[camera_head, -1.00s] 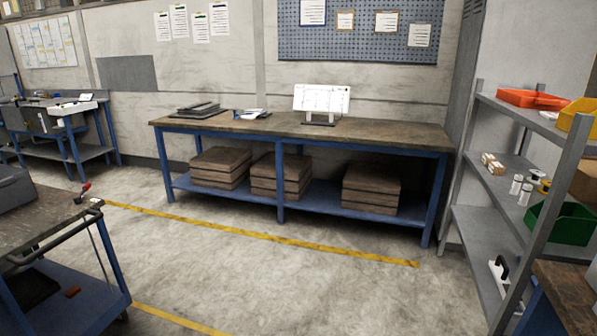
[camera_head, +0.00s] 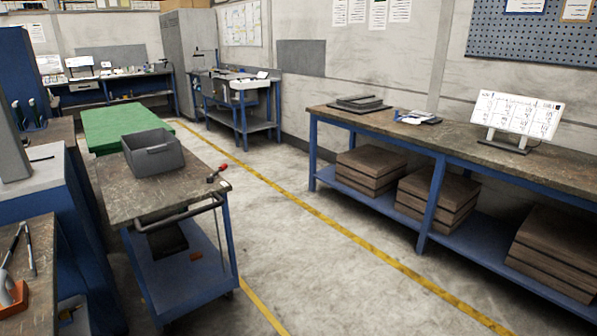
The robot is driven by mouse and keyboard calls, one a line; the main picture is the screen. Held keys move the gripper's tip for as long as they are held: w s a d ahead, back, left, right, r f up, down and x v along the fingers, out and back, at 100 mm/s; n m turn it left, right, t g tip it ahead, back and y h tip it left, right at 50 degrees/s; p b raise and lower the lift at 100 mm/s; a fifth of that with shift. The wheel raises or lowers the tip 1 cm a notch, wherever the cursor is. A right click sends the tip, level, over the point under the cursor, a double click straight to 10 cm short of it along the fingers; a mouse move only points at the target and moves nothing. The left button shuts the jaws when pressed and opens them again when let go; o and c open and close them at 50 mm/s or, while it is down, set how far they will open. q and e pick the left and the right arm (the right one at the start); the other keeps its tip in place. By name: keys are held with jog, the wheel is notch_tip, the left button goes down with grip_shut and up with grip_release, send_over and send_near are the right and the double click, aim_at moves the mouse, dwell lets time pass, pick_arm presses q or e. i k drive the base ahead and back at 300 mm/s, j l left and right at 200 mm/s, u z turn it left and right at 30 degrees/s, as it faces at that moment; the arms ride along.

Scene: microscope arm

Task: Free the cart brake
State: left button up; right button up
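The blue cart (camera_head: 181,277) stands left of the middle, with a worn dark top and a push handle (camera_head: 180,213) at its near end. A small lever with a red knob (camera_head: 223,167) sits at the right near corner of the top; it looks like the brake lever, raised at a slant. A grey bin (camera_head: 153,152) rests on the cart top. A dark item (camera_head: 167,240) and a small reddish block lie on the lower shelf. Neither of my grippers is in view.
A long workbench (camera_head: 440,131) with stacked brown boards below runs along the right. A green-topped table (camera_head: 117,125) stands behind the cart, and blue benches (camera_head: 45,215) crowd its left. Open floor with yellow lines (camera_head: 335,228) lies between cart and workbench.

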aim_at(210, 179)
jog(key=i+l+u, duration=0.35)
jog(key=u, duration=0.15)
jog(key=i+l+u, duration=0.3)
jog(key=l+u, duration=0.15)
jog(key=i+z, duration=0.15)
jog(key=i, duration=0.3)
jog(key=i+j+z, duration=0.1)
jog(key=i, duration=0.35)
jog(key=i+j+z, duration=0.15)
jog(key=i, duration=0.25)
jog(key=i+j+z, duration=0.1)
jog(key=i, duration=0.35)
jog(key=i+j+z, duration=0.15)
jog(key=i+j, duration=0.15)
jog(key=i, duration=0.1)
